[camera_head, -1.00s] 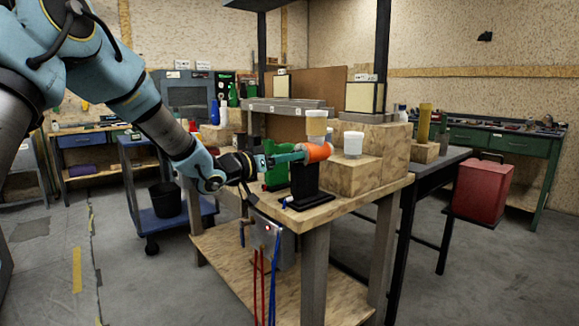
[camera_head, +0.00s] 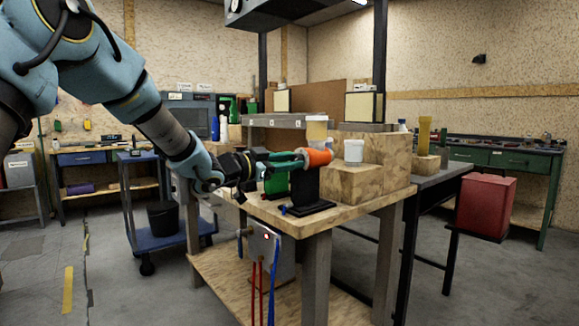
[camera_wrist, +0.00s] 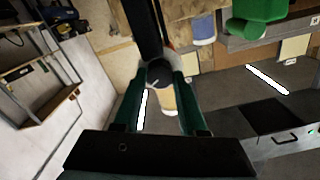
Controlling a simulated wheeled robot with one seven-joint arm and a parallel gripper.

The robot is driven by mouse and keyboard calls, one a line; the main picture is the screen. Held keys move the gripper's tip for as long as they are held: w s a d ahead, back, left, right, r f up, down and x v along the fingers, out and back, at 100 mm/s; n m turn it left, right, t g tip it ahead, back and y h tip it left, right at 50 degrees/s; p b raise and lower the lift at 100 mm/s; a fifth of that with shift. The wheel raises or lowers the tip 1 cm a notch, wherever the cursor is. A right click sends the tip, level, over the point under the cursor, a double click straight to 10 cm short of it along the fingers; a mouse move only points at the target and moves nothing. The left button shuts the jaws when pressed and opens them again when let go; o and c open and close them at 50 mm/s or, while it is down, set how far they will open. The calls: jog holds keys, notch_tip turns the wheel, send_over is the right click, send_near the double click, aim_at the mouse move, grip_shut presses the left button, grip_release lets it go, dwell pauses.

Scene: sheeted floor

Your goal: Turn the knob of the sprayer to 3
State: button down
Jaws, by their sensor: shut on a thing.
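The sprayer (camera_head: 319,157) has an orange body and a tan cup (camera_head: 317,130) with a pale lid on top. It rests on a black stand (camera_head: 306,188) near the front corner of a wooden bench. My gripper (camera_head: 300,158) reaches in from the left with its teal fingers at the sprayer's rear end. In the wrist view, the fingers close around a dark round knob (camera_wrist: 159,74) with a small light mark on its face. Any numbers on the knob are too small to read. The fingers hide its sides.
The wooden bench (camera_head: 345,207) carries a stepped wooden block (camera_head: 352,183) with a white jar (camera_head: 353,151) right of the sprayer. Green objects stand behind my gripper. A grey box (camera_head: 272,258) with red and blue hoses hangs below the bench front. A blue cart (camera_head: 165,238) stands left.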

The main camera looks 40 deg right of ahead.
dwell(0.4)
jog(key=shift+c, duration=2.2)
grip_release()
jog(key=shift+a, duration=0.1)
jog(key=a, duration=1)
jog(key=shift+w+a, duration=0.3)
